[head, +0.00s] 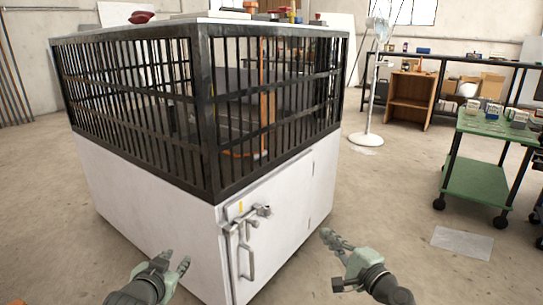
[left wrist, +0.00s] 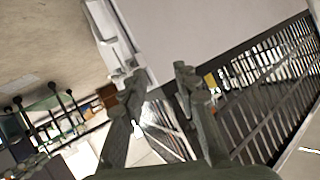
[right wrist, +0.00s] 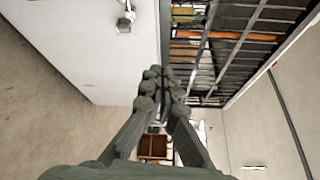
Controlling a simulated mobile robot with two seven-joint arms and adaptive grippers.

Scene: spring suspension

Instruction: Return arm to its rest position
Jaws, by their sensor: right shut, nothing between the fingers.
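My left gripper (head: 177,258) is in front of the white cabinet's lower left side, near the bottom of the head view. Its two fingers stand apart with nothing between them, as the left wrist view (left wrist: 158,85) also shows. My right gripper (head: 327,237) is to the right of the cabinet's door, over the floor in the head view. Its fingers are together and hold nothing; they also show together in the right wrist view (right wrist: 162,85). Both arms come in from the bottom edge of the head view. Their upper links are out of view.
The white cabinet (head: 150,195) with a black barred cage (head: 130,95) stands close ahead. Its front has a metal latch and handle (head: 249,258). A white fan (head: 366,139), a wooden shelf (head: 408,105) and a green cart (head: 474,184) stand at the right.

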